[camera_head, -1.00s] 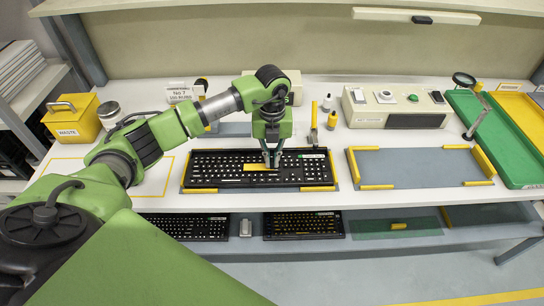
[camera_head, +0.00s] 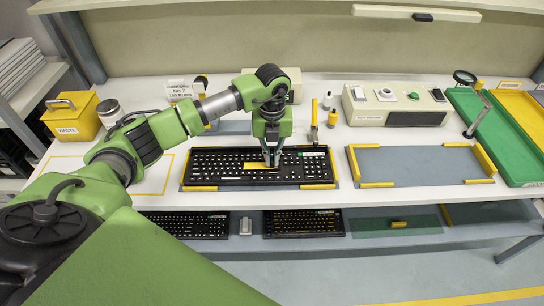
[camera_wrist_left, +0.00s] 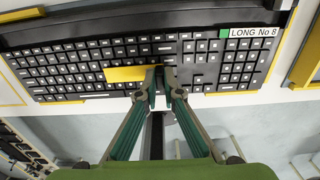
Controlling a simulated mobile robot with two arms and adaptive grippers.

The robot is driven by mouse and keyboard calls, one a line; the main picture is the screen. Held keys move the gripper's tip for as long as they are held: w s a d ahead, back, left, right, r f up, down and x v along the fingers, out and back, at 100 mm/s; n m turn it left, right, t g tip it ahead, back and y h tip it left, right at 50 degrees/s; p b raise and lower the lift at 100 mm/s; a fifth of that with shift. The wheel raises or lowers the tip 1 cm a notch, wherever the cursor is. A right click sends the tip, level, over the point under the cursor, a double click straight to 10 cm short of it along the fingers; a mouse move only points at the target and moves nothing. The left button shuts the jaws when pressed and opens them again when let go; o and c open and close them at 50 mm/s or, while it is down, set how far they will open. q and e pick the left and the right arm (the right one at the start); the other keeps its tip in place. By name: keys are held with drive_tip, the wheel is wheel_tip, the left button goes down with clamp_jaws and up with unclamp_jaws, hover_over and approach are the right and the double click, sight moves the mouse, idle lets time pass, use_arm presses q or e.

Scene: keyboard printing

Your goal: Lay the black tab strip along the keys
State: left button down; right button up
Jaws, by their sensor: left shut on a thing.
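A black keyboard (camera_head: 215,162) with pale key markings lies on the bench in a mat with yellow corner guides. It also fills the upper part of the left wrist view (camera_wrist_left: 75,68), with a "LONG No 8" label at its right end. My left gripper (camera_head: 272,163) points down at the keyboard's middle. In the wrist view its fingertips (camera_wrist_left: 159,72) are close together at the right end of a flat yellow strip (camera_wrist_left: 125,73), which lies over the keys. The fingers are shut on this strip. I cannot make out a separate black tab strip. My right gripper is out of view.
An empty grey mat (camera_head: 415,165) with yellow guides is to the right. A cream device (camera_head: 395,104), a small bottle (camera_head: 332,120) and a yellow waste box (camera_head: 72,117) stand behind. Two more keyboards (camera_head: 304,223) lie on the lower shelf. Green and yellow trays (camera_head: 500,135) are at far right.

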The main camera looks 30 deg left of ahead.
use_arm(q)
drive_tip(key=shift+f, duration=0.2)
drive_tip(key=c, duration=2.1)
unclamp_jaws()
drive_tip(key=shift+r+p, duration=2.25)
drive_tip(key=shift+r, duration=1.35)
drive_tip(key=shift+f, duration=0.1)
